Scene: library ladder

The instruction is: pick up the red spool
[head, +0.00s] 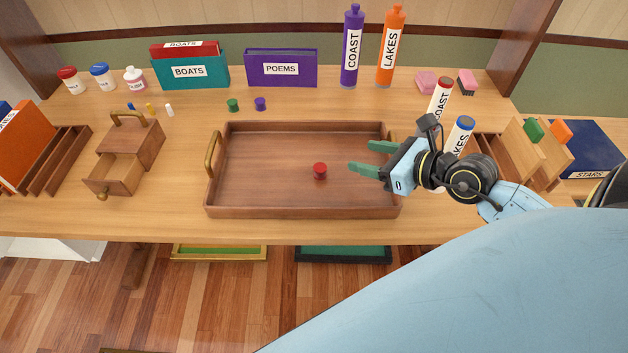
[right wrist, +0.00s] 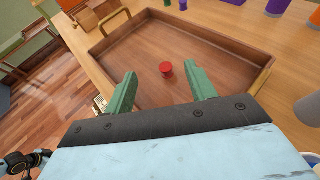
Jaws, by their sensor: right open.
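The red spool (head: 320,171) stands on the floor of a brown wooden tray (head: 255,212), right of its middle. It also shows in the right wrist view (right wrist: 166,69), beyond and between my fingertips. My right gripper (head: 360,157) is open and empty over the tray's right part, with its green fingers pointing left. A gap lies between the fingertips and the spool, and nothing touches the spool. My left gripper is not in view.
The tray has raised walls and brass handles. Green (head: 233,105) and purple (head: 260,104) spools stand behind it. A small drawer box (head: 150,140) is at left.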

